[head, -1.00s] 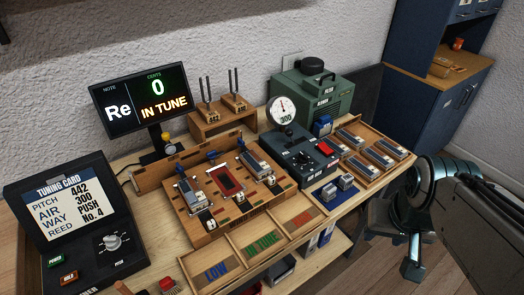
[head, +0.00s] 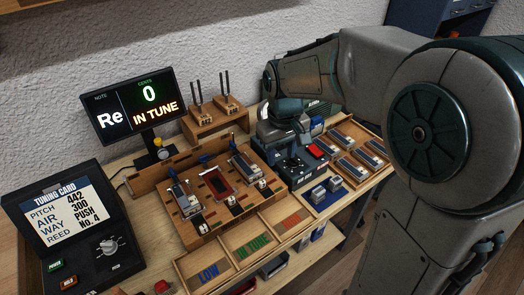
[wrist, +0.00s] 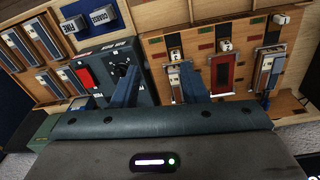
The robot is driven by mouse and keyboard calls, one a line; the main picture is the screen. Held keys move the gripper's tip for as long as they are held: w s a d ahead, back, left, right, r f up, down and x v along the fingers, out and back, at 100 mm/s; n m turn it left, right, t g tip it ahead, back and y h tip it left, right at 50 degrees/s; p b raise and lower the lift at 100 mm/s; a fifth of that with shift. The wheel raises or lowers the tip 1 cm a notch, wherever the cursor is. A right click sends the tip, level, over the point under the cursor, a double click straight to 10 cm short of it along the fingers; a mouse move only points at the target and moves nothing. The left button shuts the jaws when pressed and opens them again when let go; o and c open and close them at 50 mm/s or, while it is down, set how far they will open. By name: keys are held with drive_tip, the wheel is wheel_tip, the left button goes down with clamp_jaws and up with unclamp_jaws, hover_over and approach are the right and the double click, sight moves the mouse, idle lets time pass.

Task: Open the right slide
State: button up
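The wooden board (head: 204,217) carries two metal slide units with a dark red panel between them. The right slide (head: 243,166) is a silver block with a blue lever behind it and a white knob in front. In the wrist view, which looks back from the far side, the right slide (wrist: 175,72) appears left of the red panel. The left slide (head: 184,200) shows at the board's left. My gripper (wrist: 160,66) is open and empty, its two blue fingers apart. The right finger overlaps the slide area in the picture; contact cannot be told.
The dark control box with a red switch (head: 316,151) stands right of the board, partly behind my arm. A tray of metal reeds (head: 365,158) lies further right. The display (head: 132,108) and tuning forks stand behind. Labelled bins (head: 245,247) line the front.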

drive_tip(key=n+p, duration=0.1)
hover_over(262, 181)
drive_tip(key=f, duration=0.1)
drive_tip(key=shift+n+g, duration=0.3)
drive_tip(key=shift+g, duration=0.1)
wheel_tip(262, 181, down, 14)
drive_tip(key=shift+f+p, duration=0.1)
drive_tip(key=shift+p, duration=0.8)
